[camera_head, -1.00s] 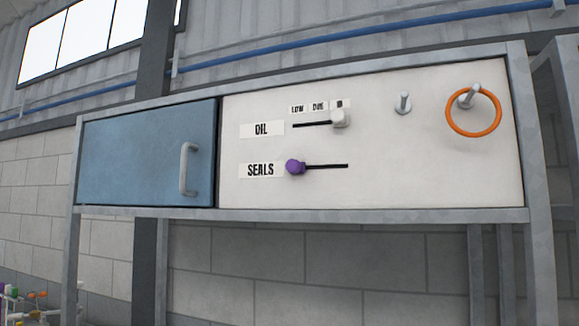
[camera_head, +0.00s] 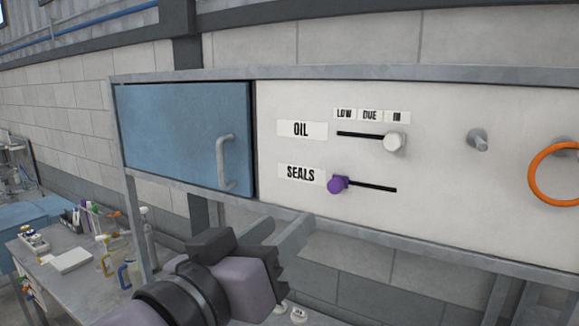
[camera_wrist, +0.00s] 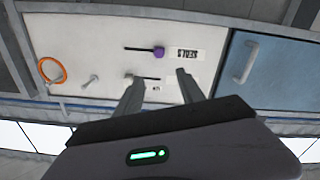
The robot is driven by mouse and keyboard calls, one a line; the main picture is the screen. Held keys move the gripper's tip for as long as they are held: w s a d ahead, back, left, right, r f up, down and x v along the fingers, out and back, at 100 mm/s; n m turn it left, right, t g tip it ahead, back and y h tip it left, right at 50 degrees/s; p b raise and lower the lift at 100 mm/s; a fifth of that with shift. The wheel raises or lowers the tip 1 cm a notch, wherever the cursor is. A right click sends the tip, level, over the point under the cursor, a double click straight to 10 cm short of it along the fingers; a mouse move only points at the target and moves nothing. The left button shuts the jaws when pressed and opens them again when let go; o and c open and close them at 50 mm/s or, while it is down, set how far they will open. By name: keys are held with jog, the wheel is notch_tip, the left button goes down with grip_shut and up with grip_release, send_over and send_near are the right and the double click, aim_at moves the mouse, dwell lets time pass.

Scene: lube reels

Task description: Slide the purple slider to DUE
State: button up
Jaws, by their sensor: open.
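The purple slider (camera_head: 338,184) sits at the left end of the lower slot, beside the SEALS label (camera_head: 300,174). The DUE label (camera_head: 370,115) is the middle one of the small labels above the upper slot, between LOW and a third label. The purple slider also shows in the wrist view (camera_wrist: 158,51), where the panel appears upside down. My gripper (camera_wrist: 158,85) is open and empty, its two fingers apart, short of the panel. In the head view my gripper (camera_head: 290,235) is below and left of the purple slider, apart from it.
A white slider (camera_head: 394,142) stands at the right end of the OIL slot. A bare peg (camera_head: 477,140) and an orange ring (camera_head: 556,174) are farther right. A blue door (camera_head: 185,135) with a handle (camera_head: 226,160) is on the left. A cluttered bench (camera_head: 75,262) stands lower left.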

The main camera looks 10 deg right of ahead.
aim_at(333, 185)
jog(key=p+x, duration=0.2)
jog(key=x, duration=1.5)
jog(key=shift+w+d+f+p, duration=0.1)
jog(key=shift+d+f+p, duration=0.05)
jog(key=shift+p, duration=0.25)
grip_shut()
